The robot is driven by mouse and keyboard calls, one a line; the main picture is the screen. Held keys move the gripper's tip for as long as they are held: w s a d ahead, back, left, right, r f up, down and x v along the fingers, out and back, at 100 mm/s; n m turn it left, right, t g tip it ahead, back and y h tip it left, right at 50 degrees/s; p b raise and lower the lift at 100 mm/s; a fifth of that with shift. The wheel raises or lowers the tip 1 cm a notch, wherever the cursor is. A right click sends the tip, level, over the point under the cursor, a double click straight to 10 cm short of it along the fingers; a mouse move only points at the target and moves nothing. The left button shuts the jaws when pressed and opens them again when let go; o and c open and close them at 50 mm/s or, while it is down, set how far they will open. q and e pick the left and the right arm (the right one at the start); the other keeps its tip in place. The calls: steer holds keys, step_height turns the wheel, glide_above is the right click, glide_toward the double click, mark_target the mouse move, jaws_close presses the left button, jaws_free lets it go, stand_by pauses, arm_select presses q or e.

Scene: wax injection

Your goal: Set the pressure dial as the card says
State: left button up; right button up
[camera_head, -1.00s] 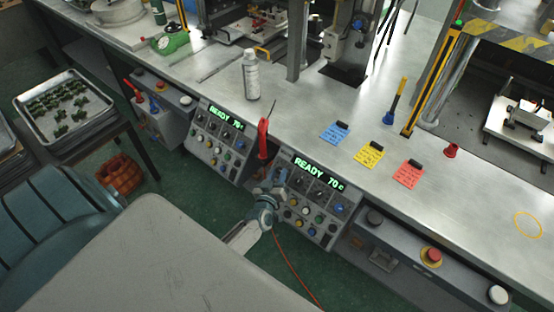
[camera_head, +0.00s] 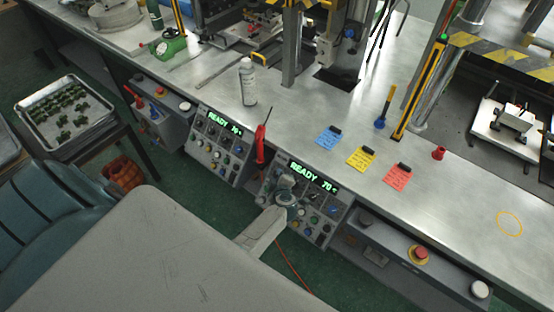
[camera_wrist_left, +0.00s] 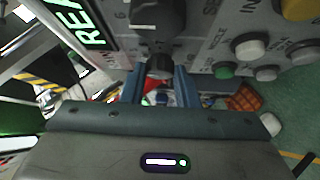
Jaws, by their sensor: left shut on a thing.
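The right control panel (camera_head: 322,212) shows "READY 70" in green above rows of knobs and buttons. My left gripper (camera_head: 286,184) is at the upper left of this panel and hides part of it. In the left wrist view its blue fingers (camera_wrist_left: 160,88) are shut on a dark dial knob (camera_wrist_left: 160,67) that stands out from the panel face. I cannot read the dial's setting or label. Blue (camera_head: 328,138), yellow (camera_head: 362,158) and red (camera_head: 397,177) cards lie on the bench; their writing is too small to read. My right gripper is not in view.
A second control panel (camera_head: 214,150) stands to the left. A red-handled tool (camera_head: 261,145) rises between the panels. A white bottle (camera_head: 247,82) stands on the bench (camera_head: 450,215). A red button (camera_head: 421,252) sits on the front at the right.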

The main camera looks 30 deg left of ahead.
arm_select(q)
steer(key=shift+w+r+n+g, duration=0.15)
steer(key=shift+n+g, duration=0.55)
steer(key=shift+n, duration=0.4)
steer(key=o, duration=1)
steer(key=shift+c, duration=0.2)
